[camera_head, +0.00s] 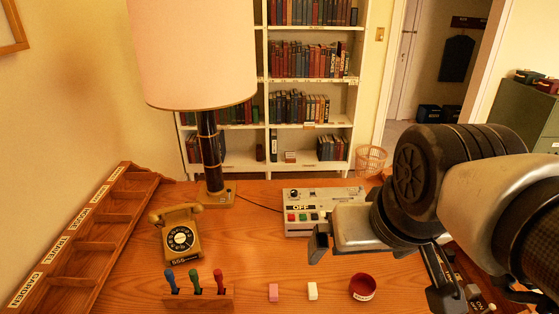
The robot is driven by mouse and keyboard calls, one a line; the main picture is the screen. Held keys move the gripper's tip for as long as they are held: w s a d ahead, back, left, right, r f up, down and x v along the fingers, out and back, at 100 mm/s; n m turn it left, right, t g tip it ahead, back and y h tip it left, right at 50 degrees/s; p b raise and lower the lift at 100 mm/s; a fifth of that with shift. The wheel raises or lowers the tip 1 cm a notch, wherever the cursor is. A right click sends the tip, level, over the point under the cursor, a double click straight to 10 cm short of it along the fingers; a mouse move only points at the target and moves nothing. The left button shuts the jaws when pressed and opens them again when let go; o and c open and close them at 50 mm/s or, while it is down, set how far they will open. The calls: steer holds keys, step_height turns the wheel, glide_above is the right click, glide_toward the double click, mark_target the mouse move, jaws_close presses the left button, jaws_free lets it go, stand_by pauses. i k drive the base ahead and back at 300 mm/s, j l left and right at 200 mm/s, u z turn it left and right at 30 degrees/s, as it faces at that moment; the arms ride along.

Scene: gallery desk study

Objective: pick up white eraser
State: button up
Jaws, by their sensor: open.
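The white eraser (312,291) is a small pale block standing on the wooden desk (240,265) near the front edge of the picture. It sits between a pink block (273,292) on its left and a red round bowl (362,287) on its right, apart from both. My gripper (375,262) is open, to the right of the eraser and above the desk. One finger shows at its left and another at its lower right. Nothing shows between the fingers, and the eraser is in plain view.
A rack with several coloured-handled tools (200,294) stands left of the pink block. A yellow telephone (180,236), a lamp (211,155), a grey control box (306,212) and a wooden sorter (90,240) stand further back or left. Bare desk lies behind the eraser.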

mark_target(312, 288)
steer(key=k, duration=0.85)
steer(key=j+z, duration=0.1)
steer(key=j, duration=1.2)
